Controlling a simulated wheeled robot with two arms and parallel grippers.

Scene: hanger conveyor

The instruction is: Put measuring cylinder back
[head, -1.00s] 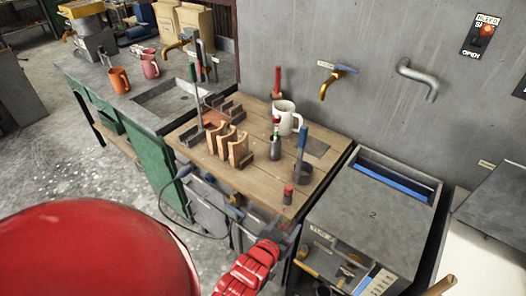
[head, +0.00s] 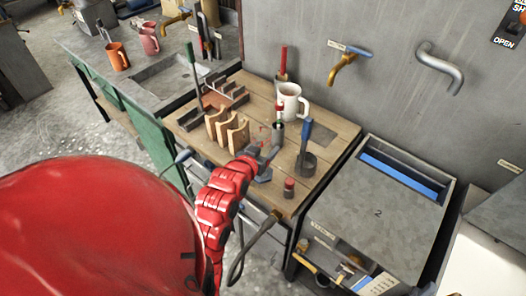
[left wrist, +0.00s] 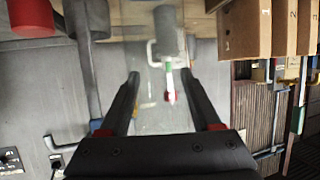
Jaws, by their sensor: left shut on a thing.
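My left gripper (head: 268,158) reaches over the front of the wooden bench top, beside the grey holder. In the left wrist view its two fingers (left wrist: 160,78) stand apart around a faint, clear shape, which I take as the measuring cylinder (left wrist: 150,92). My right gripper is out of view.
Close by are wooden slotted blocks (head: 228,130), a white mug (head: 291,103), a blue-handled tool in a dark pot (head: 306,162) and a small red-topped piece (head: 289,188). A grey cabinet (head: 385,205) stands right.

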